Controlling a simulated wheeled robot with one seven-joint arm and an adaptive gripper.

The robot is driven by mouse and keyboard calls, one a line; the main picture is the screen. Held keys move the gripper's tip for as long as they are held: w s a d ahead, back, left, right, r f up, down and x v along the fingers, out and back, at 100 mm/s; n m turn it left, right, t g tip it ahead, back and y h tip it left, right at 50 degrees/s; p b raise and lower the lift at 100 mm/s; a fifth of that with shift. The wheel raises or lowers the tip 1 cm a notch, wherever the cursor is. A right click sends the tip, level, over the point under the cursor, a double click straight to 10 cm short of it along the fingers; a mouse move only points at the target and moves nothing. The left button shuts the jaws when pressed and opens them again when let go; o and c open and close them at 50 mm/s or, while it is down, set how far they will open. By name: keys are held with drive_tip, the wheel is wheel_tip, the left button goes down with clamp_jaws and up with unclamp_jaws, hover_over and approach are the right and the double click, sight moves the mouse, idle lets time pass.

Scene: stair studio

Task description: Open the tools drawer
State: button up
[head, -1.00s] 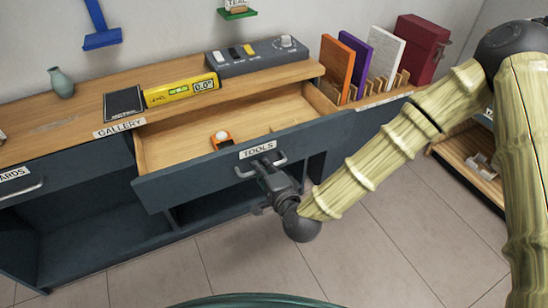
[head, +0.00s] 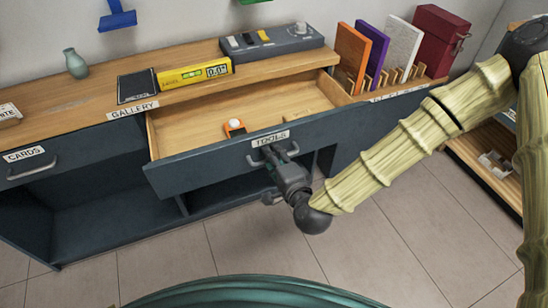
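The tools drawer (head: 205,170) is a dark blue-grey front with a light wooden inside, and it stands well pulled out of the bench. Its TOOLS label (head: 270,138) sits on the front above a grey bar handle (head: 254,161). My gripper (head: 277,157) is at the middle of that handle, reaching it from the front and below. Its fingers overlap the bar, but they are too small and dark to show whether they close on it. An orange item with a white round top (head: 235,127) lies inside the drawer.
The CARDS drawer (head: 50,165) at left is shut. Tiled floor (head: 230,240) in front of the bench is clear.

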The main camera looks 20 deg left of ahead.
drive_tip(key=v, duration=0.7)
drive_tip(key=shift+s+d, duration=0.15)
idle(0.4)
drive_tip(key=s+d+f+n+g+h, duration=0.4)
drive_tip(key=s+d+f, duration=0.4)
drive_tip(key=d+f, duration=0.45)
drive_tip(key=s+d+f+n+g+h, duration=0.3)
drive_tip(key=s+d+f+g, duration=0.3)
drive_tip(key=d+f, duration=0.65)
drive_tip(key=s+d+f+n+g+h, duration=0.25)
drive_tip(key=s+d+f, duration=0.25)
drive_tip(key=s+d, duration=0.45)
wheel_tip(320, 180, up, 15)
drive_tip(key=w+p, duration=0.1)
drive_tip(key=p, duration=1.3)
drive_tip(key=shift+d+t+h+p, duration=0.35)
drive_tip(key=shift+d+p, duration=0.05)
